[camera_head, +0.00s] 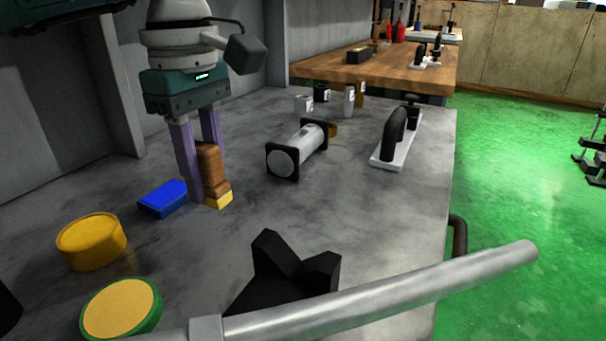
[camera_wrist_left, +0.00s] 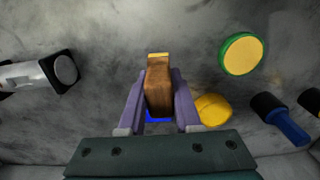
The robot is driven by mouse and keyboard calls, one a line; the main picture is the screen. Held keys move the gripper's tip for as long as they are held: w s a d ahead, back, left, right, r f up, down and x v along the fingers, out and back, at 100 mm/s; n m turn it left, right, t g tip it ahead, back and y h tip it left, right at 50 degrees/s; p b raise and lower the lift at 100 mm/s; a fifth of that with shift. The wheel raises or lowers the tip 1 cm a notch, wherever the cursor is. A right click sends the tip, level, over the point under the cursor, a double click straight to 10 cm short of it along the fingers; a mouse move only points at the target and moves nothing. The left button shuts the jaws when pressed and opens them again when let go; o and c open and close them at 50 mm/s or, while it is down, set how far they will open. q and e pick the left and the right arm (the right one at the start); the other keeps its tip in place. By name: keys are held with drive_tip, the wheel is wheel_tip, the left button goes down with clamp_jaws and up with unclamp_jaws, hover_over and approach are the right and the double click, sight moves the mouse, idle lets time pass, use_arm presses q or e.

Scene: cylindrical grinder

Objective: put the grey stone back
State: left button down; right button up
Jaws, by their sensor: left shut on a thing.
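My left gripper (camera_head: 206,192) points down over the grey bench at the left. Its two purple fingers are shut on a brown wooden block with a yellow end (camera_head: 210,165). In the left wrist view the brown block (camera_wrist_left: 159,88) sits between the fingers (camera_wrist_left: 158,100), its yellow end away from the palm. The yellow end is at or just above the bench top; I cannot tell if it touches. No loose stone that is plainly grey shows. A blue block (camera_head: 163,198) lies just left of the fingers, partly hidden in the wrist view. My right gripper is not in view.
A yellow cylinder (camera_head: 92,242) and a green-rimmed yellow disc (camera_head: 121,309) are at the near left. A grey cylinder with black square ends (camera_head: 298,150) lies mid-bench. A black V-shaped block (camera_head: 283,275) and metal bar (camera_head: 380,300) stand in front. The bench middle (camera_head: 330,215) is clear.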

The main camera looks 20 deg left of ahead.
sight(218, 234)
use_arm(q)
wheel_tip(218, 234, down, 6)
drive_tip(key=shift+r+b, duration=0.25)
drive_tip(key=shift+b, duration=0.15)
drive_tip(key=c, duration=1.1)
unclamp_jaws()
drive_tip(key=shift+f, duration=0.15)
drive_tip(key=o, duration=0.5)
